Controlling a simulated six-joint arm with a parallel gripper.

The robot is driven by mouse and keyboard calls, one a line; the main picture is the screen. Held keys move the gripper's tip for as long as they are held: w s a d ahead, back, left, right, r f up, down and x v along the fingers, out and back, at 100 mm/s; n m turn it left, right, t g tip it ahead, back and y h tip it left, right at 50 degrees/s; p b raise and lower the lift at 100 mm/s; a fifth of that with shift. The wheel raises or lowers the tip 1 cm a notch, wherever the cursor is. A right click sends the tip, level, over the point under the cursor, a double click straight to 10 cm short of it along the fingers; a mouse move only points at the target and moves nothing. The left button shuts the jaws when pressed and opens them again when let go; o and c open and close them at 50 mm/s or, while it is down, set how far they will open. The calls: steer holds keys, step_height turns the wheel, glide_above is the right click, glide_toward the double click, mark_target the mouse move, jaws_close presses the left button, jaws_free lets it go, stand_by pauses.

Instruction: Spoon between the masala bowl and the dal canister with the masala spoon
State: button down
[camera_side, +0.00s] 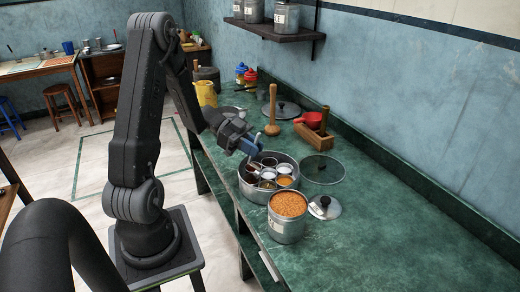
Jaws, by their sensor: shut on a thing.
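The masala box (243,186) is a round steel tin on the green counter. It holds several small bowls, among them a masala bowl with orange powder (285,181). The dal canister (286,230) is a steel cylinder filled to near its rim with orange dal, standing just in front of the box. My gripper (250,147) is over the back left edge of the masala box, with blue showing at its tip. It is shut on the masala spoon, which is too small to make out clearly. I cannot tell whether the spoon touches a bowl.
A glass lid (323,169) and a small steel lid (325,207) lie right of the box and canister. A wooden masher (272,112) stands behind the box. A wooden caddy (315,136) with a red item is near the wall. The counter's front right is clear.

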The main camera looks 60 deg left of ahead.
steer(key=shift+s+a+f+t+h, duration=0.1)
steer(key=shift+s+a+t+h, duration=0.2)
steer(key=shift+a+h, duration=0.2)
steer(key=shift+s+a+f+t+h, duration=0.1)
steer(key=shift+s+a+t+h, duration=0.15)
steer(key=shift+a+h, duration=0.2)
steer(key=shift+s+a+f+t+h, duration=0.4)
steer(key=shift+a+t+h, duration=0.15)
steer(key=shift+a+h, duration=0.25)
steer(key=shift+s+a+f+t+h, duration=0.35)
steer(key=shift+a+t+h, duration=0.2)
steer(key=shift+h, duration=0.3)
stand_by(0.3)
steer(key=w+d+g+y, duration=0.2)
steer(key=d+g+y, duration=0.1)
steer(key=y, duration=0.3)
steer(key=w+d+g+y, duration=0.3)
steer(key=d+g+y, duration=0.1)
steer(key=d+y, duration=0.1)
steer(key=w+d+f+g+y, duration=0.1)
steer(key=w+d+g+y, duration=0.1)
steer(key=d+y, duration=0.3)
steer(key=shift+w+f+g+y, duration=0.1)
steer(key=shift+w+g+y, duration=0.15)
steer(key=shift+g+y, duration=0.65)
